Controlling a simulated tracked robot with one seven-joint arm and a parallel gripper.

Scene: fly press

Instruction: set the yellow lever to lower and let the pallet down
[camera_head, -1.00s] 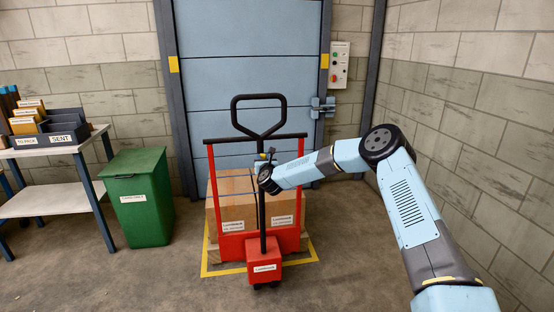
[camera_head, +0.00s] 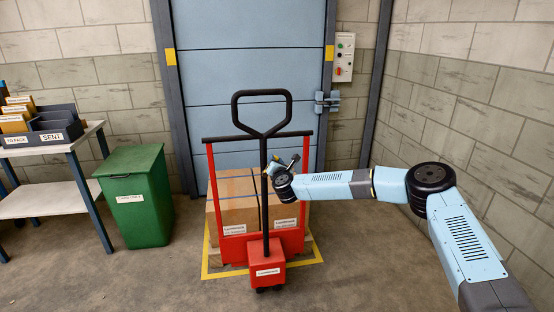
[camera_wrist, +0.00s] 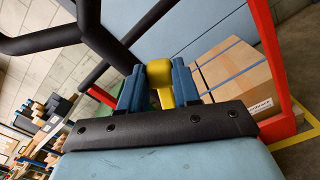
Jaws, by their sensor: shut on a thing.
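The yellow lever (camera_wrist: 160,76) shows in the wrist view between the two blue fingers of my gripper (camera_wrist: 157,82), which is shut on it. In the head view my gripper (camera_head: 274,167) is at the upright black shaft of the red pallet truck (camera_head: 269,272), below its black loop handle (camera_head: 262,93). The lever cannot be made out clearly there. A wooden pallet (camera_head: 312,247) shows at the edges under the cardboard boxes (camera_head: 239,182). The truck's red frame stands in front of the load. I cannot tell how high the pallet sits above the floor.
A yellow floor outline (camera_head: 214,276) surrounds the pallet. A green bin (camera_head: 138,195) and a table (camera_head: 50,197) with trays stand to the left. A blue door (camera_head: 250,55) is behind, with a switch box (camera_head: 344,57) beside it. Floor at the front is clear.

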